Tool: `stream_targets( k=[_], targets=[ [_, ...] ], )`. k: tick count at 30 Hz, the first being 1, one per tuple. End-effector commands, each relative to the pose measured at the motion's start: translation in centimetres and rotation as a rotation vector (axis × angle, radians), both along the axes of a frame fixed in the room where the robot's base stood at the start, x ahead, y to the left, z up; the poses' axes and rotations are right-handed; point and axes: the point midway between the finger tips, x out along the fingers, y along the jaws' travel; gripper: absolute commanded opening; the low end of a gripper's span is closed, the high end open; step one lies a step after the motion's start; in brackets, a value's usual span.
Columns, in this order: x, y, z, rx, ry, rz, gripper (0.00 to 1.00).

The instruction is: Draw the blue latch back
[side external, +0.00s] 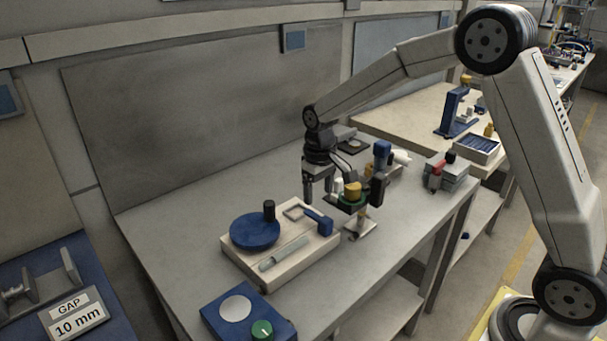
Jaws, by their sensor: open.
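A blue piece that looks like the latch (318,222) sits at the right end of a pale base block (238,268), beside a small grey frame (295,211). The block also carries a blue round disc (254,232) with an upright black knob (269,210), and a clear glass tube (284,254) lying at its front. My gripper (340,198) points down above and behind the blue piece, apart from it. Its jaws are open. A yellow and green part (352,192) shows between or behind the jaws; I cannot tell whether they touch it.
A blue box with a green knob (262,331) stands at the front of the grey table. A blue upright post (382,154) and a grey block with a red part (445,175) stand behind my gripper. The table's left side is clear.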

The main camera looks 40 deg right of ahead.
Motion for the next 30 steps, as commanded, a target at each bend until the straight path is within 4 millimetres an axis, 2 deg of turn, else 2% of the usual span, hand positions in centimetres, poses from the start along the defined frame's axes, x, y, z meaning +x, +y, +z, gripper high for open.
stream_targets(
  k=[3,30],
  targets=[
    [-0.1,0.0,1.6,0.0,-0.002,0.0,0.79],
    [-8.5,0.9,0.2,-0.001,-0.107,0.0,0.79]
  ],
)
